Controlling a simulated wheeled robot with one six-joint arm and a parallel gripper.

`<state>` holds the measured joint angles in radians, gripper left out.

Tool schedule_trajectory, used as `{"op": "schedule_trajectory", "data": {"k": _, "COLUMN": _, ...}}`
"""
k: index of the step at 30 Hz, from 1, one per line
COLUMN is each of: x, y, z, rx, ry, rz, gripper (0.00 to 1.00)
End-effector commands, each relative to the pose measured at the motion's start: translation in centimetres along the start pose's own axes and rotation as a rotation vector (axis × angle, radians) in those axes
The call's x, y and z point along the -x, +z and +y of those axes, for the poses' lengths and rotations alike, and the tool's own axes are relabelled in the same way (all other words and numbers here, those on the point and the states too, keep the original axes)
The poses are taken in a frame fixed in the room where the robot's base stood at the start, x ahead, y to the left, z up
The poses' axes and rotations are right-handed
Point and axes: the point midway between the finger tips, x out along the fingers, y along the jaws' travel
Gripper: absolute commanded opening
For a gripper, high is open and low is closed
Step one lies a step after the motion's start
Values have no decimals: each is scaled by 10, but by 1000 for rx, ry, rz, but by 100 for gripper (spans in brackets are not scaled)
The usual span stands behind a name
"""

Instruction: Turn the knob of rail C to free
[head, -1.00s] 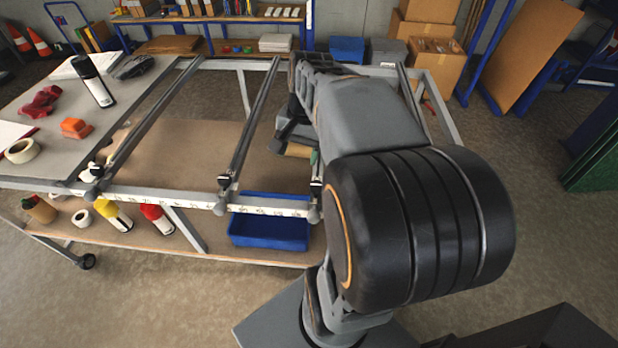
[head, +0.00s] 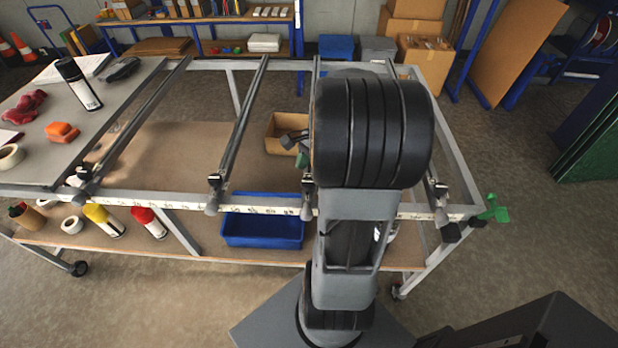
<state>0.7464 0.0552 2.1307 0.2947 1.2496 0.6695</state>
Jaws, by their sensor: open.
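Several grey rails run front to back across the frame. Their letters are too small to read; counted from the left, the third is rail C (head: 315,72), largely hidden behind my arm. A small dark knob (head: 307,186) sits at its front end, near the front bar; its setting cannot be read. My gripper (head: 294,140) is mostly hidden behind my arm. Dark parts that look like its fingers show just left of the arm, beyond the front bar and apart from the knob. It looks open, with nothing seen in it.
The front bar (head: 260,204) carries a pale label strip. A blue bin (head: 262,230) stands on the lower shelf. An open cardboard box (head: 279,133) lies behind my gripper. A green clamp-like part (head: 495,210) sticks out at the right corner. Spray cans and tape stand left.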

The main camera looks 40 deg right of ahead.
Motion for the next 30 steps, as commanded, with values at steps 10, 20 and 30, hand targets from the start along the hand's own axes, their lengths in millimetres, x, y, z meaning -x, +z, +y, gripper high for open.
{"op": "schedule_trajectory", "data": {"k": 10, "x": -29, "y": 0, "z": 0, "rx": 1, "ry": 1, "rz": 0, "gripper": 65}}
{"op": "schedule_trajectory", "data": {"k": 20, "x": -30, "y": 0, "z": 0, "rx": 2, "ry": 0, "rz": 1, "gripper": 65}}
{"op": "schedule_trajectory", "data": {"k": 30, "x": -30, "y": 0, "z": 0, "rx": 2, "ry": 0, "rz": 1, "gripper": 32}}
